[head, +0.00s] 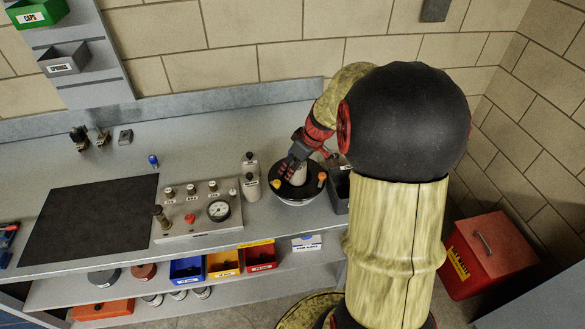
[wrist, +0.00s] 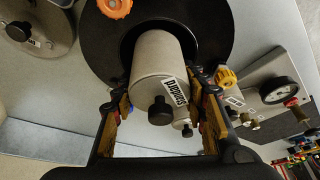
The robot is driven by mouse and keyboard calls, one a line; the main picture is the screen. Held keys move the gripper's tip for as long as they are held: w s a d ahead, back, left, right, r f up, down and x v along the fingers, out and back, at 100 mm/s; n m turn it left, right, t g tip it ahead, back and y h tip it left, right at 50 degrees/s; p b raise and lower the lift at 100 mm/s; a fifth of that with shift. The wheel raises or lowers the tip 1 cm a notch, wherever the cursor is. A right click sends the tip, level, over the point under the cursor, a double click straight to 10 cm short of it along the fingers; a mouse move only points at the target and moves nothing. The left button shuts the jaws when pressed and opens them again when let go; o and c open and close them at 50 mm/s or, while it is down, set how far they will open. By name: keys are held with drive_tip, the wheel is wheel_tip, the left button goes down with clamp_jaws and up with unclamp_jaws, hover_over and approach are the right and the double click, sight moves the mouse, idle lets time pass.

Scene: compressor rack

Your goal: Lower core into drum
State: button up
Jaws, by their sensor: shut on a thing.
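The core is a pale grey cylinder with a black knob and a "Standard" label (wrist: 150,60). It also shows in the head view (head: 299,176), partly behind my gripper. My gripper (wrist: 162,98) is shut on the core, one finger on each side; in the head view it is above the drum (head: 289,166). The drum has a wide black top (wrist: 215,30) around a dark opening, with an orange knob and a yellow knob at its rim. The core's far end lines up with the opening; I cannot tell how deep it is. The drum stands on the bench (head: 296,198).
A gauge panel (head: 196,210) is further left, beside a dark mat (head: 90,215). A dark grey bin (head: 338,190) is close right of the drum. A wall (head: 285,60) runs behind the bench.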

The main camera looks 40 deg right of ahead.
drive_tip(key=shift+f, duration=0.1)
idle(0.3)
drive_tip(key=shift+f+b, duration=0.1)
drive_tip(key=shift+b, duration=0.2)
drive_tip(key=shift+r, duration=0.25)
idle(0.3)
drive_tip(key=shift+f+b, duration=0.35)
drive_tip(key=shift+b, duration=0.05)
drive_tip(key=shift+r, duration=0.1)
drive_tip(key=shift+r, duration=0.25)
drive_tip(key=shift+f+b, duration=0.3)
drive_tip(key=shift+f, duration=0.1)
drive_tip(key=shift+r, duration=0.15)
